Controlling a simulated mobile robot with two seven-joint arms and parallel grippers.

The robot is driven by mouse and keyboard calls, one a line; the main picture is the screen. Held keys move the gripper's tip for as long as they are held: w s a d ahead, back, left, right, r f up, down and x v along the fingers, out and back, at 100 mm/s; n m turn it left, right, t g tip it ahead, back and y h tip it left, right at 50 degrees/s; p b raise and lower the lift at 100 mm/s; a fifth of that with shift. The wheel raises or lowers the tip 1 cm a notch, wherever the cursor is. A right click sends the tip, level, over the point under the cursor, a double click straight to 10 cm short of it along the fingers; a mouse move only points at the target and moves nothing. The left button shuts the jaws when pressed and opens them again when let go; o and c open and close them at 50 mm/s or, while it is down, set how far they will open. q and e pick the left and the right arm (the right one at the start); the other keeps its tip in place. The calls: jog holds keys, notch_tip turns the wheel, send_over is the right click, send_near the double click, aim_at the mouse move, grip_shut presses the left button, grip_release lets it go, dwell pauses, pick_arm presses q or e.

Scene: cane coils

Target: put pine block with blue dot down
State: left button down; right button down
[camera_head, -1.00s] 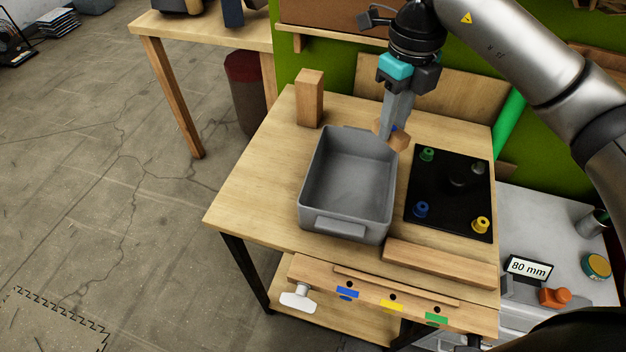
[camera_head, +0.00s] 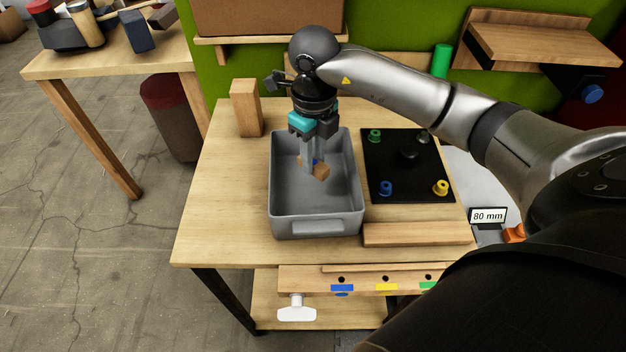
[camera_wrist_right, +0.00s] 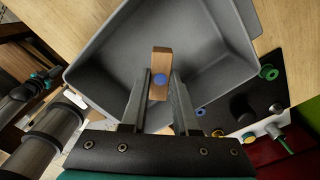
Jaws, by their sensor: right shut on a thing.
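The pine block with the blue dot (camera_wrist_right: 160,64) is between the fingers of my right gripper (camera_wrist_right: 160,88), its blue dot facing the wrist camera. In the head view the right gripper (camera_head: 313,166) points down over the grey bin (camera_head: 316,228), shut on the block (camera_head: 321,172). The block appears within the bin's outline. I cannot tell whether it touches the bin floor. The bin holds nothing else that I can see. My left gripper is not in view.
A black board (camera_head: 408,193) with coloured pegs lies right of the bin. A wooden block (camera_head: 246,108) stands upright behind it to the left, and a wooden bar (camera_head: 417,234) lies in front of the board. The table's left part is bare.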

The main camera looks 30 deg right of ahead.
aim_at(313, 191)
jog(key=shift+f, duration=3.5)
jog(key=shift+f+b, duration=0.1)
jog(key=shift+b, duration=0.3)
jog(key=c, duration=0.7)
grip_release()
notch_tip(313, 191, up, 12)
jog(key=shift+r+p, duration=0.15)
jog(key=shift+p, duration=0.45)
